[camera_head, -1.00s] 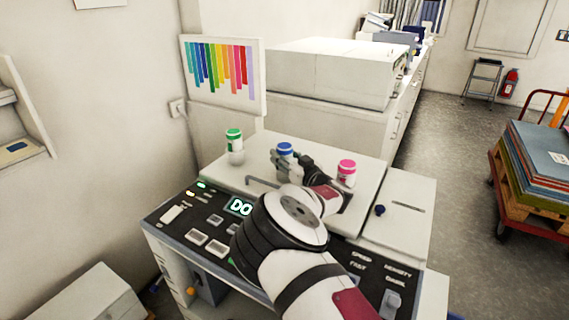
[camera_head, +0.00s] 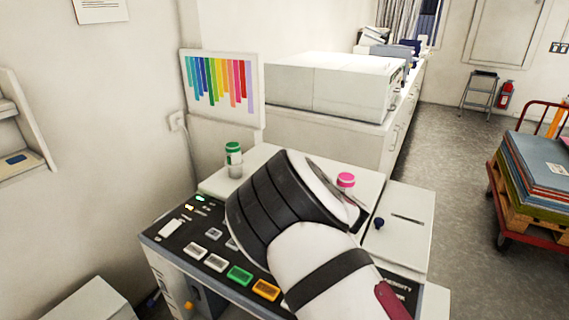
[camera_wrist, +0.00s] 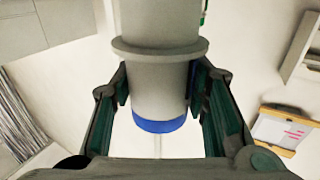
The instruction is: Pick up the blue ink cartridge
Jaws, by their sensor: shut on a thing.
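The blue ink cartridge (camera_wrist: 158,95) fills the middle of the wrist view as a pale grey cylinder with a flange and a blue end. My gripper (camera_wrist: 160,88) is shut on it, with one finger on each side of the grey body. In the head view my arm hides the gripper and the cartridge. The surface right around the cartridge is a blurred pale area, so its height above the machine cannot be told.
A green-capped cartridge (camera_head: 233,158) and a pink-capped one (camera_head: 346,181) stand on the machine top (camera_head: 262,155). A control panel (camera_head: 185,234) runs along the front. A colour chart (camera_head: 221,82) stands behind. A loaded cart (camera_head: 535,185) is at the right.

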